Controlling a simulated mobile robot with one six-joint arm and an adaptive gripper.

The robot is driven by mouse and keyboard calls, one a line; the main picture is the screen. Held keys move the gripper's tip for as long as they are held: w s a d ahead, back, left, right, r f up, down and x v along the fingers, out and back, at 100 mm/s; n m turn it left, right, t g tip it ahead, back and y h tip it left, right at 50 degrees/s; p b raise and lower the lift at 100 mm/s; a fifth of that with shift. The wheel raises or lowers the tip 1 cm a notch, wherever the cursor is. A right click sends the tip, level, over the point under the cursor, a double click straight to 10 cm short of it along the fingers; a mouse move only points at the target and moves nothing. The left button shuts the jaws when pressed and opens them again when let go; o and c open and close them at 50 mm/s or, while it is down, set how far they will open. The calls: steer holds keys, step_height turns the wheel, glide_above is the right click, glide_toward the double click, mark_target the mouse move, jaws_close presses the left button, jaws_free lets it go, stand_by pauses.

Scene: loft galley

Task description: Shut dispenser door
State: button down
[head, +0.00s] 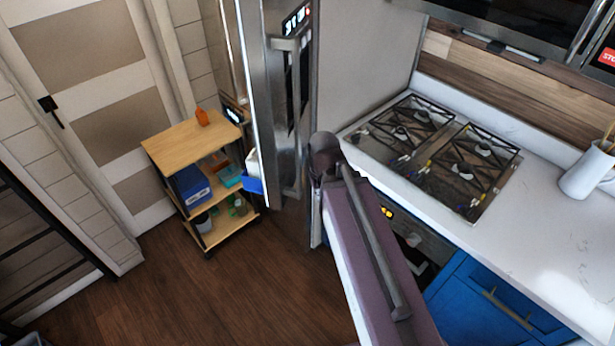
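The dispenser door (271,110) is a tall stainless steel door left of centre in the head view. It stands swung out from the fridge body (365,55), with its thick edge towards me. Its outer face carries a lit control panel (297,20), a dark dispenser recess and a long vertical handle (300,120). Its inner side faces left, with a blue and white item (252,172) showing at its edge. I do not see my gripper's fingers in this view. A mauve, bar-topped shape in front hides the lower right of the fridge.
A wooden shelf cart (190,138) with bins and bottles stands left of the door, close to it. Wood floor (190,300) is open at the lower left. The counter (545,200) with a gas cooktop (435,150) and white jug (588,172) is on the right.

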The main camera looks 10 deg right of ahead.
step_height(320, 180, down, 6)
steer(key=b, duration=0.4)
steer(key=shift+r, duration=0.1)
steer(key=shift+d, duration=0.1)
